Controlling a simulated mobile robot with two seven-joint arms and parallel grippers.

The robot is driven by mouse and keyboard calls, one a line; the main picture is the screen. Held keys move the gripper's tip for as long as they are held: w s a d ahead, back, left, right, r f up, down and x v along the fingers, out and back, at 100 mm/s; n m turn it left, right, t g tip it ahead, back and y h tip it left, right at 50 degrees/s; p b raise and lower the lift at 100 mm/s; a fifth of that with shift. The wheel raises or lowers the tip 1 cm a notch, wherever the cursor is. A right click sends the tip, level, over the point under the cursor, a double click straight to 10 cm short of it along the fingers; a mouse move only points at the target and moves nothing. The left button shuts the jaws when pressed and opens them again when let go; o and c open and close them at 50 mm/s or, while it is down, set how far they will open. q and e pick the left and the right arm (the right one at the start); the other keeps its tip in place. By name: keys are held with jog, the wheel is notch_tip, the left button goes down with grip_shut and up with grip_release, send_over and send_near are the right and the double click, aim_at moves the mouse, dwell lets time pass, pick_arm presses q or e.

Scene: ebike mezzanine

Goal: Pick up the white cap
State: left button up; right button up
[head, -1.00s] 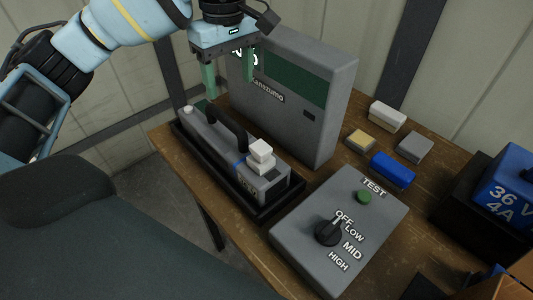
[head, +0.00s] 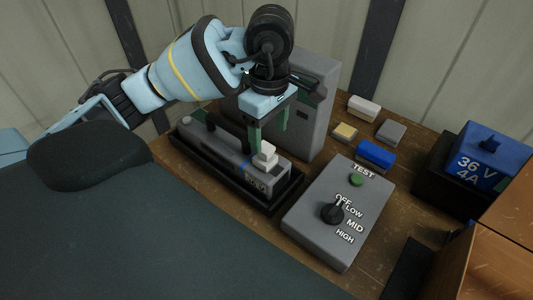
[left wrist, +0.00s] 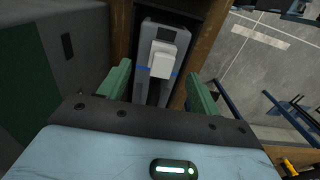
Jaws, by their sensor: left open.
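The white cap (head: 265,156) sits on the right end of a grey battery pack (head: 220,145) with a dark handle, which lies in a black tray (head: 278,201). My left gripper (head: 269,140) points down just above and behind the cap, open, with green fingers. In the left wrist view the cap (left wrist: 162,58) shows ahead between the two open fingertips, with nothing gripped. Whether the fingers are level with the cap is hard to tell. My right gripper is not in view.
A tall grey unit (head: 318,95) stands close behind my left gripper. A grey test box (head: 325,235) with a knob lies right of the tray. A white block (head: 363,108), yellow block (head: 344,132), grey block (head: 391,132) and blue block (head: 375,155) lie farther back.

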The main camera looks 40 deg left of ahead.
aim_at(265, 147)
pick_arm(q)
jog(key=shift+s+a+f, duration=0.1)
jog(key=shift+a+f, duration=0.1)
jog(key=shift+f, duration=1.6)
jog(key=shift+s+a+f, duration=0.1)
jog(key=shift+a+f, duration=0.05)
jog(key=shift+f, duration=1.6)
jog(key=c, duration=1)
jog(key=shift+c, duration=0.2)
jog(key=shift+r, duration=0.1)
jog(key=shift+r, duration=0.45)
jog(key=shift+s+d+r, duration=0.2)
jog(key=shift+r, duration=0.45)
jog(key=shift+s+d+r, duration=0.2)
jog(key=shift+r, duration=0.4)
jog(key=s+d+r, duration=0.1)
jog(key=s+d, duration=0.8)
jog(key=s, duration=0.2)
jog(key=shift+s+d+r, duration=0.15)
jog(key=shift+d+r, duration=0.1)
jog(key=shift+d, duration=0.1)
